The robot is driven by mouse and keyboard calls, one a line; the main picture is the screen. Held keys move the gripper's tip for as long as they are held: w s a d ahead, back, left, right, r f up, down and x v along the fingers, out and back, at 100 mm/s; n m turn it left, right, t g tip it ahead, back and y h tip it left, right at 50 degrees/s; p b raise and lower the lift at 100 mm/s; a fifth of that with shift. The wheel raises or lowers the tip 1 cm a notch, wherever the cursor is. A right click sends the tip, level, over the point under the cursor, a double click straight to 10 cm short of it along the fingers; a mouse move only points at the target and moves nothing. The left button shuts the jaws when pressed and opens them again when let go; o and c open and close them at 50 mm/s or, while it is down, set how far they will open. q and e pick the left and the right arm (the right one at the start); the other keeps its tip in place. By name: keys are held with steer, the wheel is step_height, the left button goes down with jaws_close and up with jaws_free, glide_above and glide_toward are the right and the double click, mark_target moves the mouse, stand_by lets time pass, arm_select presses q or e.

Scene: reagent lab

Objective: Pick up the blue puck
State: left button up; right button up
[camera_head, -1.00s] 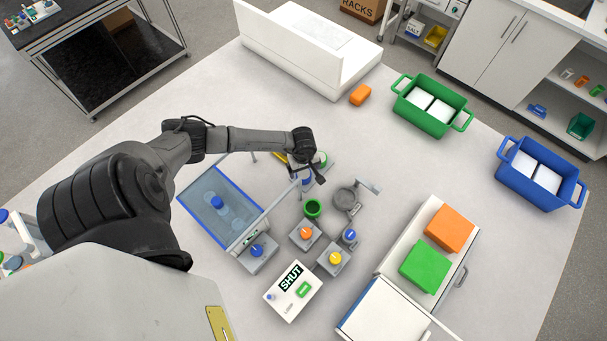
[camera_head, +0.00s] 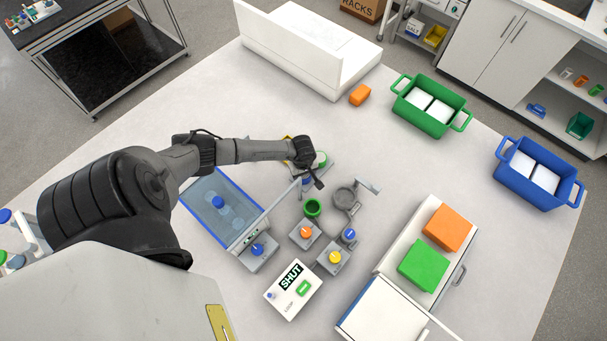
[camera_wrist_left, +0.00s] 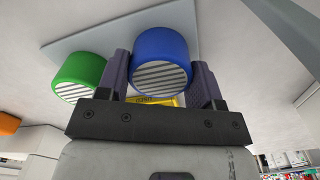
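The blue puck (camera_wrist_left: 160,58) is between the two fingers of my left gripper (camera_wrist_left: 162,80) in the left wrist view, its striped face toward the camera. Both fingers lie close along its sides; whether they press on it cannot be told. In the head view the left gripper (camera_head: 317,182) is over the middle of the bench, and only a bit of the blue puck (camera_head: 306,181) shows beside it. A green puck (camera_wrist_left: 78,76) is just left of the left finger; it also shows in the head view (camera_head: 320,159). My right gripper is not in view.
A grey plate (camera_wrist_left: 95,38) lies behind the pucks. A yellow piece (camera_wrist_left: 158,101) shows between the fingers.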

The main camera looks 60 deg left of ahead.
arm_select(q)
steer(key=c, duration=0.4)
steer(key=shift+c, duration=0.2)
steer(key=shift+r, duration=0.1)
